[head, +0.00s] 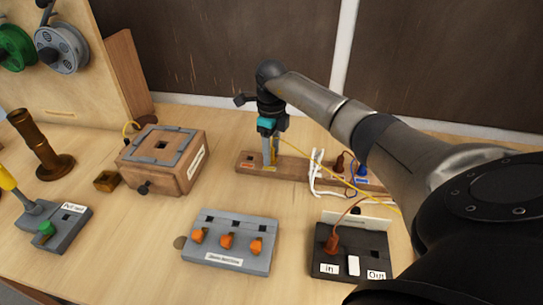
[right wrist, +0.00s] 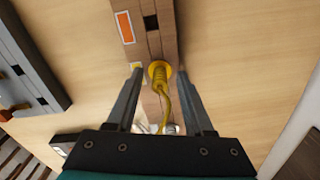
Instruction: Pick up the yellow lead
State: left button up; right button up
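The yellow lead has a yellow plug (right wrist: 158,73) standing at the wooden strip (right wrist: 150,30), and its thin yellow cable (head: 335,172) runs off to the right in the head view. My right gripper (head: 270,162) points down over the left part of the strip. In the right wrist view its two fingers (right wrist: 159,70) are apart, one on each side of the yellow plug, with gaps visible between plug and fingers. In the head view the fingers mostly hide the plug. My left gripper is not in view.
On the strip, right of my gripper, are white cables (head: 316,175), a brown plug (head: 344,162) and a blue plug (head: 361,171). A wooden box (head: 165,180) stands left. A grey panel with orange knobs (head: 229,255) and a black In/Out box (head: 350,245) stand in front.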

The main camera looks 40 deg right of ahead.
grip_shut()
jog(key=shift+r, duration=0.1)
dwell(0.5)
